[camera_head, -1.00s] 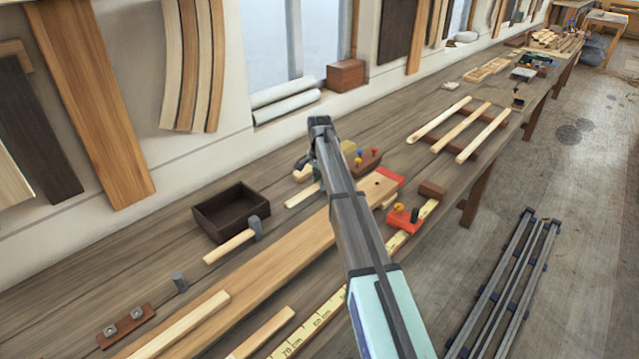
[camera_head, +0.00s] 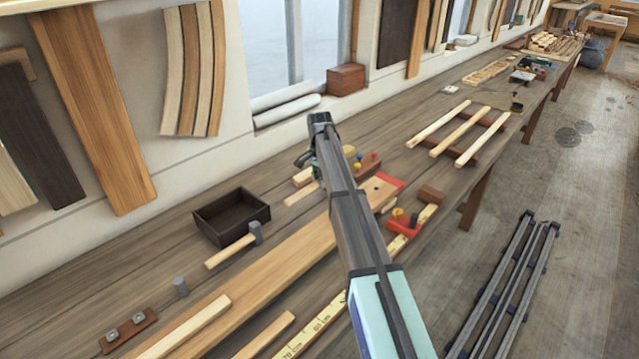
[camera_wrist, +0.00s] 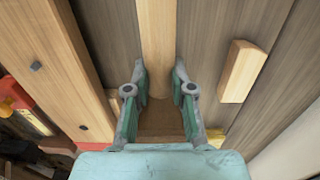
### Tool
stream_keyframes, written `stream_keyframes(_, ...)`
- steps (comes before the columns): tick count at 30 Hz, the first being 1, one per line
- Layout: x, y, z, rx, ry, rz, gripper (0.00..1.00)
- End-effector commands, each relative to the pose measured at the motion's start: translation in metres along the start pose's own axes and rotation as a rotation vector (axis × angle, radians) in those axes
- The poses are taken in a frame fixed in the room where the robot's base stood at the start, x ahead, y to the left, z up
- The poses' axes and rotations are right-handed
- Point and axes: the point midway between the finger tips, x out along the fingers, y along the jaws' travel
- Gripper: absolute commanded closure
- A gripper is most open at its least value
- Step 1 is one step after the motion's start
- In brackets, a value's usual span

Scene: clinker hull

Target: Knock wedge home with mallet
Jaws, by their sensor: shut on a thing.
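My gripper (camera_wrist: 159,88) is shut on a pale wooden strip (camera_wrist: 157,40), with one finger on each side near its lower end in the wrist view. A darker brown face shows between the fingers below; I cannot tell if it is the strip's end. I cannot tell which piece is the wedge.
The dark open tray (camera_head: 231,218) stands left of my arm. A small pale block (camera_wrist: 242,71) lies beside the strip. A long plank (camera_head: 270,265) runs along the bench. A red clamp (camera_head: 403,226) and a brown peg block (camera_head: 369,162) are close to my arm.

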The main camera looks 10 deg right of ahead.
Motion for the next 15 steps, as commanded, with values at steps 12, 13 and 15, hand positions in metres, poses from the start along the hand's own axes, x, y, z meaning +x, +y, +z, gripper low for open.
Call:
stream_keyframes(12,-0.049,0.0,0.0,0.0,0.001,-0.001,1.0)
stream_keyframes(13,-0.052,0.0,0.0,0.0,0.001,-0.001,1.0)
stream_keyframes(15,-0.057,0.0,0.0,0.0,0.001,-0.001,1.0)
